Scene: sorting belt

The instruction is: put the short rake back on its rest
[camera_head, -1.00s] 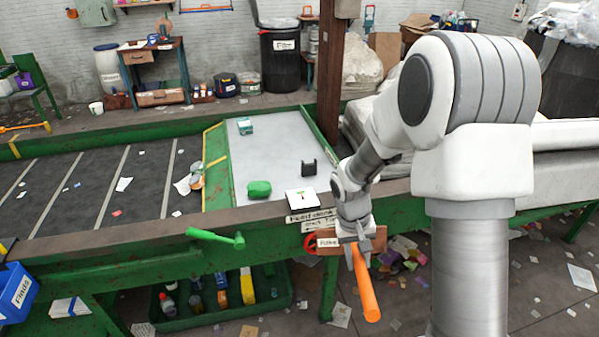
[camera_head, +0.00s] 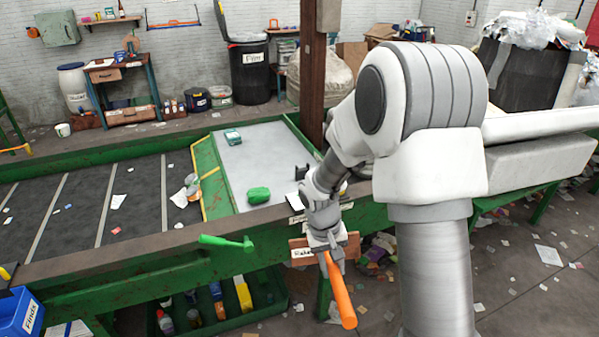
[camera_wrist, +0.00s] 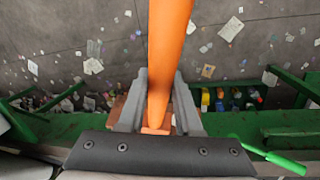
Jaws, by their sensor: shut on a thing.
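The short rake shows as a thick orange handle (camera_head: 340,290); its head is not visible. My gripper (camera_head: 328,250) is shut on the handle's upper end, and the handle slants down in front of the belt frame. In the wrist view the handle (camera_wrist: 168,60) runs between both fingers (camera_wrist: 156,115). A wooden board labelled "Rake" (camera_head: 301,252), seemingly the rest, is on the green frame right behind my gripper. My gripper hides part of it, and I cannot tell whether the rake touches it.
A green handled tool (camera_head: 227,243) sticks out from the belt's front edge, left of my gripper. A green lump (camera_head: 258,195) lies on the grey plate (camera_head: 250,160). A blue "Finds" bin (camera_head: 20,318) is at the lower left. Litter covers the floor at right.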

